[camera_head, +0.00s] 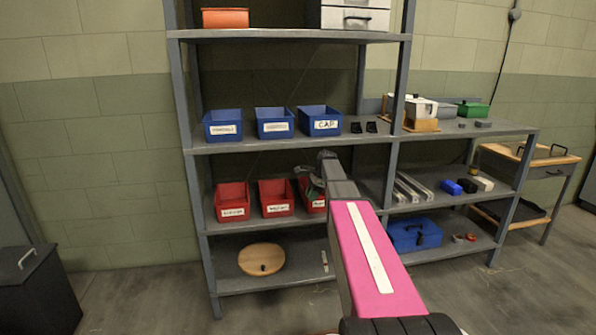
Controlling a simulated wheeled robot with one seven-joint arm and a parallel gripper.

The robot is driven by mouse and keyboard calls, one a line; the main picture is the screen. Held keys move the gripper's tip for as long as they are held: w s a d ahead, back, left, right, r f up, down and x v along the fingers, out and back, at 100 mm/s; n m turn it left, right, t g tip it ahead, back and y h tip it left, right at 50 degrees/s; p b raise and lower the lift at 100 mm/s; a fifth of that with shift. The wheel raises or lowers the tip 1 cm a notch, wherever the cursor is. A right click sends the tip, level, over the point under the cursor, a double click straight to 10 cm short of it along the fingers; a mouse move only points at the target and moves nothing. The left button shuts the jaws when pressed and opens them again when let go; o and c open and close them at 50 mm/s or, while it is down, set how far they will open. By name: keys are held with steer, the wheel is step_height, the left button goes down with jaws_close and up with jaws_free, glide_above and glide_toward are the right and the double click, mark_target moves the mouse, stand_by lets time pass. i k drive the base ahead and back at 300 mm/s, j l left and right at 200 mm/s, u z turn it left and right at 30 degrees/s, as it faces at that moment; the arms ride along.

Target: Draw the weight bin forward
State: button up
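Three red bins stand side by side on the middle shelf: a left one (233,197), a middle one (276,191) and a right one (317,205). Each has a white front label too small to read surely, so I cannot tell which is the weight bin. My pink arm reaches up from the lower right to the shelf. My gripper (311,188) is at the right red bin, over its open top, and partly covers it. The fingers are small and dark, and I cannot tell whether they touch the bin.
Blue bins (222,123) stand on the shelf above. A grey shelf post (198,200) is left of the red bins. A round wooden lid (262,258) lies on the bottom shelf. Metal bars (411,187) and a blue toolbox (415,233) are right of my arm.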

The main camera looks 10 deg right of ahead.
mark_target(277, 196)
steer(key=i, duration=0.95)
